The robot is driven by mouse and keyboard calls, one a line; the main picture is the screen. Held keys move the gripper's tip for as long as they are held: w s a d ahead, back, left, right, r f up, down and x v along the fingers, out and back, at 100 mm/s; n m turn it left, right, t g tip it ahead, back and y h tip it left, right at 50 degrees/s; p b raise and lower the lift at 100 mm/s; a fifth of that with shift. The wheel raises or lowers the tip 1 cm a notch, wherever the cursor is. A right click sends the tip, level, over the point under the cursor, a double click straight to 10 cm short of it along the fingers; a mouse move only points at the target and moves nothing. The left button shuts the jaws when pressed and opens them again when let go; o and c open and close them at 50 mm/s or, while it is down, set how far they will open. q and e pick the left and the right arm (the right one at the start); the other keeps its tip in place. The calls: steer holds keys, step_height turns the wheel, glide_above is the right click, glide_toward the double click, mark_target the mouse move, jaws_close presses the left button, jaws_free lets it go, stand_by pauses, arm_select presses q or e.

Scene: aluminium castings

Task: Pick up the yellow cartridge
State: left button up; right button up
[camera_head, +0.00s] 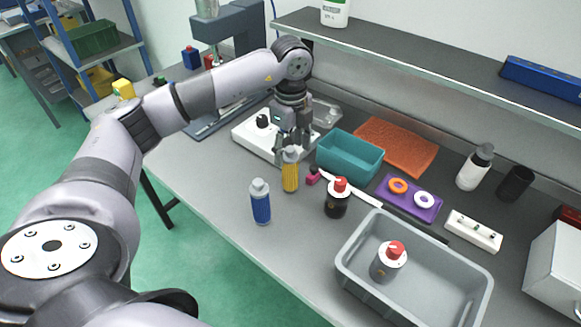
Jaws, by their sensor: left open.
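The yellow cartridge (290,174) stands upright on the grey table, with a pale cap on top. My left gripper (293,150) points down just above and around the cartridge's cap. Its fingers are open. I cannot tell whether a finger touches the cap. My right gripper is not in view.
A blue cartridge (260,203) stands just front-left, and a red-capped black bottle (337,199) to the right. Close behind are a white device (252,139) and a teal bin (350,163). A grey bin (463,276) holds a red-capped container. The table's front-left is clear.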

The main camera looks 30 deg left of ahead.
mark_target(290, 164)
arm_select(q)
steer(key=shift+s+f, duration=0.1)
steer(key=shift+f, duration=0.35)
steer(key=f, duration=0.1)
steer(key=f+p, duration=0.1)
steer(key=f, duration=0.1)
steer(key=f+p, duration=0.1)
steer(key=shift+w+a+f, duration=0.25)
steer(key=shift+f, duration=0.3)
steer(key=shift+c, duration=0.2)
steer(key=c, duration=1.3)
steer(key=shift+o, duration=0.2)
steer(key=shift+r, duration=0.1)
